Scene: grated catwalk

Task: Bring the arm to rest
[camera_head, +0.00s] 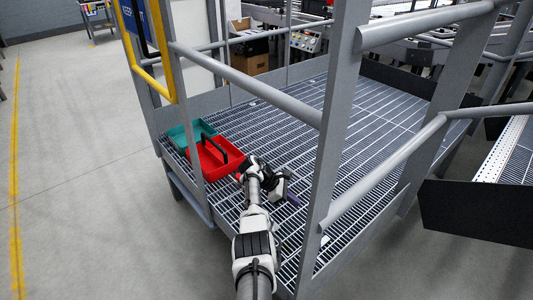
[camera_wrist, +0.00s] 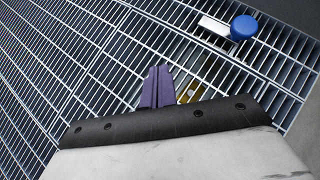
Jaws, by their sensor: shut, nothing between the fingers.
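My arm reaches through the railing over the grated catwalk floor (camera_head: 335,122). My gripper (camera_head: 294,201) is at its end, low over the grating and to the right of the red box. In the wrist view, the purple fingers of my gripper (camera_wrist: 158,84) lie together with nothing between them. The grating (camera_wrist: 95,65) shows below and beyond them. Whether the fingertips touch it, I cannot tell.
A red box (camera_head: 205,160) with a dark handle and a teal bin (camera_head: 178,136) stand at the platform's left corner. Grey rails (camera_head: 245,83) and posts surround my arm. A blue round object (camera_wrist: 243,27), a white strip (camera_wrist: 212,25) and a brass-coloured piece (camera_wrist: 192,93) lie near my fingers.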

